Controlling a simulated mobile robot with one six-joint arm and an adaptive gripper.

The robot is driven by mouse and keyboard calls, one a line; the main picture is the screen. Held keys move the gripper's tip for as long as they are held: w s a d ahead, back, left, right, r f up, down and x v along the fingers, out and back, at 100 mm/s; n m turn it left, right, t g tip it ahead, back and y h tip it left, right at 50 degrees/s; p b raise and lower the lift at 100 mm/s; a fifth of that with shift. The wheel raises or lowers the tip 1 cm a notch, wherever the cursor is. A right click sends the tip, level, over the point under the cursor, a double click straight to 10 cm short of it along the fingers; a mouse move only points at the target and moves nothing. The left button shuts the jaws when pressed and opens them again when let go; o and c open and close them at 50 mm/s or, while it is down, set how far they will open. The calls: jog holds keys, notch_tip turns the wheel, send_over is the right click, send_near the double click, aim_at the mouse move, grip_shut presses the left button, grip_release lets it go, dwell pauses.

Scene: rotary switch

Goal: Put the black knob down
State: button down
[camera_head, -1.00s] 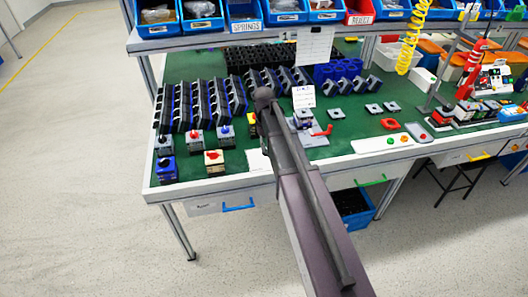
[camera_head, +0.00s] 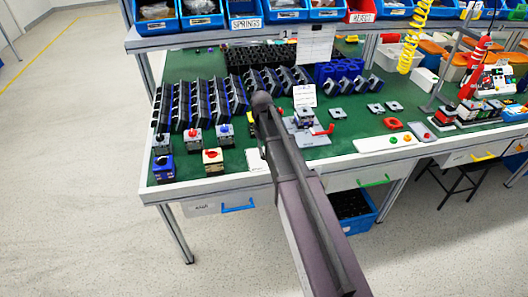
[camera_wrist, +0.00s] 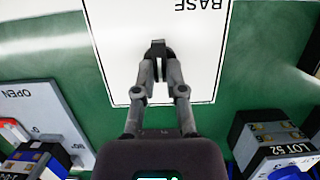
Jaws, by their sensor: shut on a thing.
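My gripper (camera_wrist: 158,72) points down over a white card (camera_wrist: 205,60) marked BASE in the wrist view. Its two fingers are closed together at the tips on a small dark piece, the black knob (camera_wrist: 157,46), which is mostly covered by the fingers. I cannot tell whether the knob touches the card. In the head view my own arm hides the gripper and the knob; part of the white card (camera_head: 257,160) shows left of the arm, near the bench's front edge.
A grey fixture plate (camera_wrist: 45,108) marked OPEN lies to the left in the wrist view. A switch block labelled LOT 52 (camera_wrist: 285,150) stands to the right. The green bench top (camera_head: 345,140) holds several switch blocks and racks.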

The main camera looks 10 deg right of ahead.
jog(key=shift+f, duration=0.2)
jog(key=c, duration=0.7)
grip_release()
jog(key=shift+r, duration=0.2)
jog(key=p+v, duration=1.1)
jog(key=v, duration=0.1)
jog(key=shift+d+p, duration=0.1)
jog(key=shift+p, duration=0.25)
jog(key=s+t, duration=0.1)
jog(key=s, duration=0.5)
jog(key=s+t, duration=0.1)
jog(key=s, duration=1.3)
jog(key=shift+d+f+t, duration=0.15)
jog(key=shift+f+t, duration=0.15)
jog(key=shift+t, duration=0.1)
jog(key=shift+w, duration=0.1)
